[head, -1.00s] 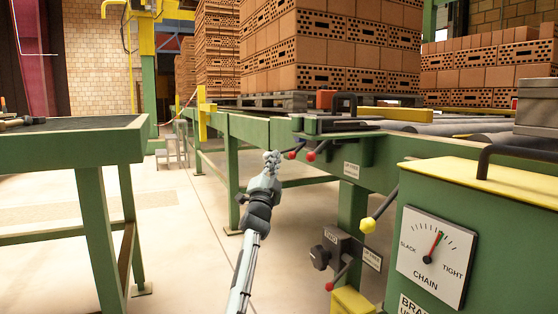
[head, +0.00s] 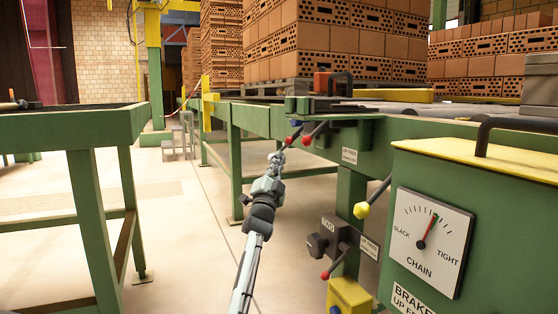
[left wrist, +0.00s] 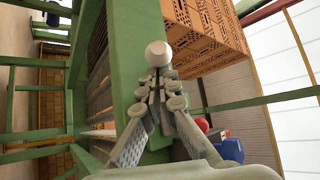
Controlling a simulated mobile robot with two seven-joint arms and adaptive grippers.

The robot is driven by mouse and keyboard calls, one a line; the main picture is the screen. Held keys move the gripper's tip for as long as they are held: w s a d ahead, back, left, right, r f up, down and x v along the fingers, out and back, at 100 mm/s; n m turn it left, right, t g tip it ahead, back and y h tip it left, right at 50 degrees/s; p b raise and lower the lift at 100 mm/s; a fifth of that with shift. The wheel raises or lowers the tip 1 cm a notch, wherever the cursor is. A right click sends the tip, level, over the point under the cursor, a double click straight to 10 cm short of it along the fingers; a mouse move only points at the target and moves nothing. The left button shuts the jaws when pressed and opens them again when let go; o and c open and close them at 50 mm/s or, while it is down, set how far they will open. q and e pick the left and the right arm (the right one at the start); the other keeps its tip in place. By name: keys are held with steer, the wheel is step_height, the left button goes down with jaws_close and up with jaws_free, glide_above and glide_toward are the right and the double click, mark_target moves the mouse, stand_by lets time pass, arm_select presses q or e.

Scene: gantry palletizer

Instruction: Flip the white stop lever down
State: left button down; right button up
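The white knob of the stop lever (left wrist: 158,53) shows in the left wrist view, just beyond my fingertips, in front of a green beam. I cannot tell whether the tips touch it. My left gripper (left wrist: 158,88) has its fingers drawn together, with nothing visible between them. In the head view my left gripper (head: 277,158) points up and forward beside the green conveyor frame, below levers with red knobs (head: 307,140) and a blue knob (head: 297,122). I cannot make out the white knob in the head view. My right gripper is not in view.
A blue knob (left wrist: 228,150) and a red knob (left wrist: 203,125) lie close to the right finger. A green cabinet with a chain gauge (head: 433,240) and a yellow-knobbed lever (head: 361,210) stand at right. A green table (head: 70,125) stands left, with open floor between.

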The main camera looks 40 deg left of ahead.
arm_select(q)
steer(key=shift+f, duration=0.1)
steer(key=v, duration=1.2)
stand_by(0.5)
